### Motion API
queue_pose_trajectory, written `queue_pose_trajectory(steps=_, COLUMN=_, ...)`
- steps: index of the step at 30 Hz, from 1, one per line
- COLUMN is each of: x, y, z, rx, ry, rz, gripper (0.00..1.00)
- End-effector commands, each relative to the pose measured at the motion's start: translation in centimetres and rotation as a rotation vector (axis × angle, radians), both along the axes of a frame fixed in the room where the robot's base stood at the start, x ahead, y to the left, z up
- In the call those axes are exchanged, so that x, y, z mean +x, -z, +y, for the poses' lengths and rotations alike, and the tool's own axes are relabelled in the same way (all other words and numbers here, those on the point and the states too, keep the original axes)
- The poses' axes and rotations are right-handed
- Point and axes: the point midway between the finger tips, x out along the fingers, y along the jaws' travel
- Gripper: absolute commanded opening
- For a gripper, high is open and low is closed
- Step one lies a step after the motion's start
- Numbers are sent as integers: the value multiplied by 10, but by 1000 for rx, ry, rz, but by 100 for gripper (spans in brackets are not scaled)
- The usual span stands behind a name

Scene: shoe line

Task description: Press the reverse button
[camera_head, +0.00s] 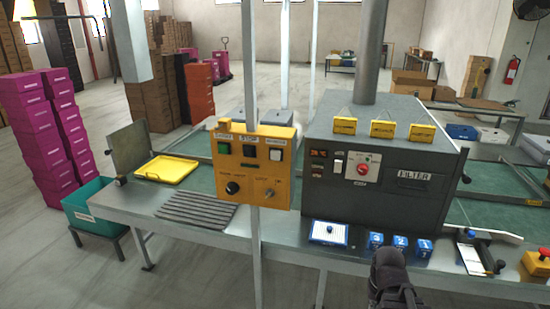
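A yellow control box (243,190) is fixed to a grey post left of the picture's middle. Its top row holds a green button (224,148), a dark middle button (249,151) and a white button (275,154). The small label above the white button seems to read "reverse", but it is hard to make out. Two knobs sit on the lower part of the box. My gripper (388,262) is dark and shows at the bottom edge, right of and below the box, well apart from it. Its fingers are too unclear to tell whether they are open.
A grey filter machine (385,160) stands right of the box. Blue numbered blocks (399,244) and a white-and-blue plate (328,233) lie on the bench before it. A yellow tray (167,169), a ridged mat (198,209) and a teal bin (97,208) are at left.

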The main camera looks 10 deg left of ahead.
Motion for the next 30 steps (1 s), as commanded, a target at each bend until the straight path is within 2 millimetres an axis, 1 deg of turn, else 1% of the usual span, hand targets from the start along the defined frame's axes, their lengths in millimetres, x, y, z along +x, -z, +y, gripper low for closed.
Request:
queue_pose_trajectory(steps=23, x=1, y=-1, z=0, rx=-1, ry=-1, rz=-1, gripper=0)
queue_pose_trajectory(steps=26, x=3, y=-4, z=2, rx=-6, ry=-7, rz=-5, gripper=0)
queue_pose_trajectory(steps=30, x=11, y=-13, z=8, rx=-25, ry=-26, rz=-18, gripper=0)
